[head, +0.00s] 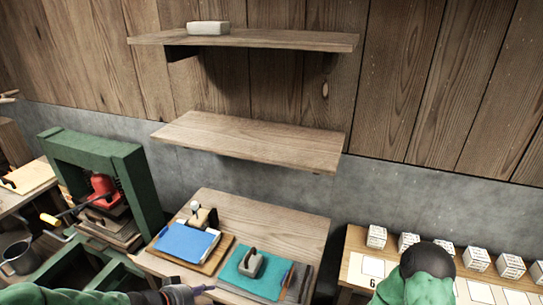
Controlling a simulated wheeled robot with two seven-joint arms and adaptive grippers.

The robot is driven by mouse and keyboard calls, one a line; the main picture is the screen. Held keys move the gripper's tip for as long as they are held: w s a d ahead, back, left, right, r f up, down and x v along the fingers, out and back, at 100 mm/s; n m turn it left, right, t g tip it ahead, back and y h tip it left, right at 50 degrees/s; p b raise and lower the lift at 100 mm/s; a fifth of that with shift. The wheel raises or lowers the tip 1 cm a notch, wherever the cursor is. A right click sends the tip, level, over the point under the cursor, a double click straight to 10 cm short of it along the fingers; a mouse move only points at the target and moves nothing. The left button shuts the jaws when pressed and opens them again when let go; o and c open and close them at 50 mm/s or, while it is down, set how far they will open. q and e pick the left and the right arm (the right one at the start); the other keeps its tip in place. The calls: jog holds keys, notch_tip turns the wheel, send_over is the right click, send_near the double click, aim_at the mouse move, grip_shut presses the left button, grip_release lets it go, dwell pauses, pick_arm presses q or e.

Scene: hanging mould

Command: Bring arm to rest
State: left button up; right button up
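My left arm comes in along the bottom left edge, and its gripper (188,292) is at the lower edge of the view, in front of the small wooden table (290,225). The gripper is small and partly cut off, so I cannot tell whether its fingers are open or shut. Of my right arm only a green link with a dark rounded joint shows at the lower right, over the right-hand table (354,262). My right gripper is out of view.
A blue clipboard (185,242) and a teal board (250,278) with a grey block lie on the small table. A green press frame (150,185) stands left. White boxes (376,237) line the right table. Two shelves (250,138) hang above; the upper holds a pale block (208,28).

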pick_arm(q)
jog(key=s+d+f+n+g, duration=0.1)
jog(key=s+d+f+n, duration=0.15)
jog(key=f, duration=0.55)
jog(key=s+d+f+n+g, duration=0.15)
jog(key=d+f, duration=0.25)
jog(key=f, duration=0.4)
jog(key=s+d+f+n+g+y, duration=0.1)
jog(key=s+f+g, duration=0.3)
jog(key=s+f, duration=0.7)
jog(key=shift+s+d+b, duration=0.25)
jog(key=shift+d+b, duration=0.1)
jog(key=shift+d, duration=0.45)
jog(key=shift+f, duration=0.1)
